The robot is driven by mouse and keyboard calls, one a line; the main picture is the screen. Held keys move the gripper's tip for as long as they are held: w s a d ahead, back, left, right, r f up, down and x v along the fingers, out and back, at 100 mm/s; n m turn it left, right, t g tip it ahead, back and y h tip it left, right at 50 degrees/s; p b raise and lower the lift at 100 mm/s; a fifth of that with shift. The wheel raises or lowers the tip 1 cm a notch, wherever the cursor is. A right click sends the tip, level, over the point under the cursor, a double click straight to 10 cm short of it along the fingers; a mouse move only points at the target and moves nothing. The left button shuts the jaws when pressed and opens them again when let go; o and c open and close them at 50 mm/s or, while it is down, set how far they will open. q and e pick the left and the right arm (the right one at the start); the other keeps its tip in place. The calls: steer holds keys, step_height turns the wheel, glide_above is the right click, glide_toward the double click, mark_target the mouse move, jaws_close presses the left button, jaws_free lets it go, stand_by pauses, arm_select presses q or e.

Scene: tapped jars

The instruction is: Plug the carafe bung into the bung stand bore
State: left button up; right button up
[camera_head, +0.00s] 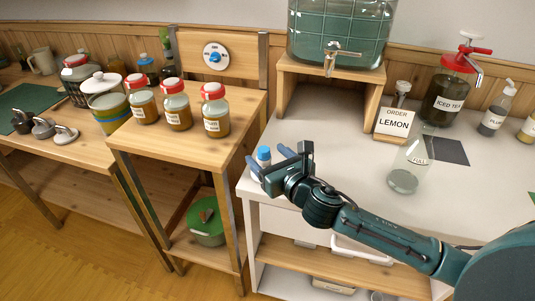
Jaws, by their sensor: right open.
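My right gripper (268,160) is open at the left front corner of the white counter, its two blue-grey fingers spread. A small blue-topped piece with a pale body (264,154) stands at the fingers, partly hidden; I cannot tell whether they touch it. A clear glass carafe (404,181) with a fill mark stands upright on the counter, right of the gripper. A pale knobbed piece (403,88) shows behind the order sign. I cannot tell for certain which piece is the bung or its stand. My left gripper is out of view.
A tapped glass dispenser (340,35) stands on a wooden riser (286,112). The order sign (396,122), an iced tea jar (447,92) and a dark mat (450,152) are to the right. Red-lidded jars (216,118) stand on the left wooden table. The counter's middle is clear.

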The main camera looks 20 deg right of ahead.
steer(key=shift+p+v, duration=0.3)
steer(key=shift+v, duration=0.7)
steer(key=shift+s, duration=0.3)
steer(key=b+v, duration=0.1)
steer(key=v, duration=1.1)
steer(key=shift+s, duration=0.3)
steer(key=shift+d, duration=0.1)
